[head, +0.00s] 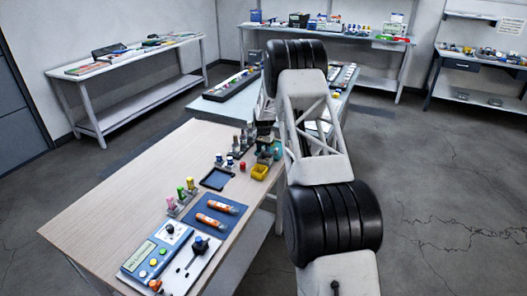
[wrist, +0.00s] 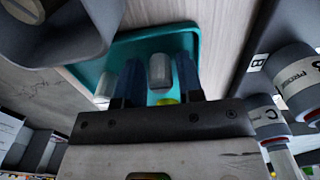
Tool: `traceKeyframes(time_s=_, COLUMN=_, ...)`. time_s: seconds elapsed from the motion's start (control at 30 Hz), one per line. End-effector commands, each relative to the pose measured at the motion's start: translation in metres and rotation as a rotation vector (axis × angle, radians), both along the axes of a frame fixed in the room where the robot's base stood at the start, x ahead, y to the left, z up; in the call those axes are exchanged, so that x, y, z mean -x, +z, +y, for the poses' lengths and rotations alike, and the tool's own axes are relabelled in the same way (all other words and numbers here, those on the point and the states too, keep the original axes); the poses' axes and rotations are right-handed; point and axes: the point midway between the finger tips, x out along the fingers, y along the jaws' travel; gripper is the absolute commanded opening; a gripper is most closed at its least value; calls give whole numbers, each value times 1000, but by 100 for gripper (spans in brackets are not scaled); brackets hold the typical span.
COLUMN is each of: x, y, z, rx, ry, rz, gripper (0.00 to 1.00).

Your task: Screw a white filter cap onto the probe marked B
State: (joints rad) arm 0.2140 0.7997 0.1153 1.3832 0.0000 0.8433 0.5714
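My gripper (wrist: 159,82) points down at a teal tray (wrist: 205,40). Its two dark blue fingers are apart, with a white filter cap (wrist: 160,70) between them in the wrist view and gaps visible on both sides. Another pale cap (wrist: 104,88) is in the tray, left of the fingers. A grey-and-white probe (wrist: 298,78) with partly readable lettering stands there. In the head view, my gripper (head: 265,143) is partly hidden by my arm, over the teal tray (head: 277,148).
A yellow bin (head: 260,172) and a dark tray (head: 217,179) lie nearer on the wooden table (head: 130,190). Orange tubes on a blue mat (head: 205,225) and a control box (head: 153,255) are at the front. The table's left side is clear.

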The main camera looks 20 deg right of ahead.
Motion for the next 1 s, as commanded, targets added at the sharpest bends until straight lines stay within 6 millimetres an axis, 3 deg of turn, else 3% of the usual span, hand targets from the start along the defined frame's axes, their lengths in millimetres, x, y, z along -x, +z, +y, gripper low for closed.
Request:
traceKeyframes(time_s=0.03, x=0, y=0, z=0, rx=0, ry=0, rz=0, gripper=26)
traceKeyframes(time_s=0.17, x=0, y=0, z=0, rx=0, ry=0, rz=0, gripper=9)
traceKeyframes(time_s=1.0, x=0, y=26, z=0, rx=1, ry=0, rz=-1, gripper=9)
